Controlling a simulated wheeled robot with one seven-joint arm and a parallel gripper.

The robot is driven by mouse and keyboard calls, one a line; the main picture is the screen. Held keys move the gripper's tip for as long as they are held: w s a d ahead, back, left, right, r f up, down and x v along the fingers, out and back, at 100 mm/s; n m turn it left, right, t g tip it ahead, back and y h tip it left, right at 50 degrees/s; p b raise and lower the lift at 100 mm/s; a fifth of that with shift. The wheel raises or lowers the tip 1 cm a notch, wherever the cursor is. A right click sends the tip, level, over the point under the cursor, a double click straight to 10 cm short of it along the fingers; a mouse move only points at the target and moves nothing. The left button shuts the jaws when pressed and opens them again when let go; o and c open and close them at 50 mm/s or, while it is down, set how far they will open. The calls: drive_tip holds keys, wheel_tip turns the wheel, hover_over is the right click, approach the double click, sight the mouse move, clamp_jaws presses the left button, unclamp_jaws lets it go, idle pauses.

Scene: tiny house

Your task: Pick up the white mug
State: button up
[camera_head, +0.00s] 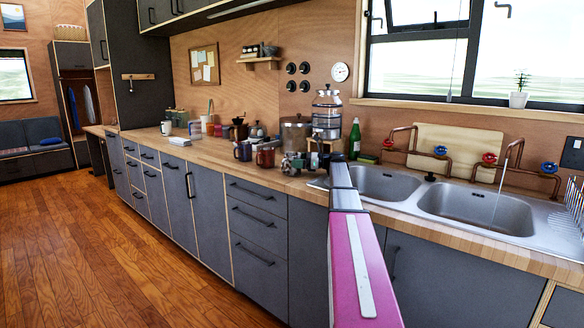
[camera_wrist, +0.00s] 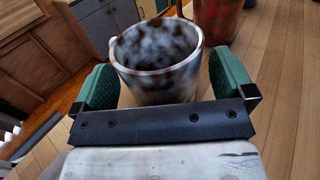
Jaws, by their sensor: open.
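In the wrist view a mug with mottled white, grey and brown sides (camera_wrist: 158,75) stands open end up between the two green fingers of my gripper (camera_wrist: 158,90). The fingers are apart, one on each side of it, and I cannot tell whether they touch it. In the head view my gripper (camera_head: 295,162) is low over the wooden counter, left of the sink, and largely hides what is between its fingers. A plain whitish mug (camera_head: 166,128) stands farther left along the counter.
A red mug (camera_head: 265,157) and a dark grey mug (camera_head: 243,152) stand left of my gripper. A glass dispenser (camera_head: 327,115), a brown canister (camera_head: 295,134) and a green bottle (camera_head: 355,138) stand behind. The sink (camera_head: 475,205) is to the right. The wooden floor (camera_head: 130,250) is clear.

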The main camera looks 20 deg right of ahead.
drive_tip(key=shift+x, duration=0.95)
drive_tip(key=c, duration=0.9)
drive_tip(key=shift+r, duration=0.1)
drive_tip(key=shift+c, duration=0.2)
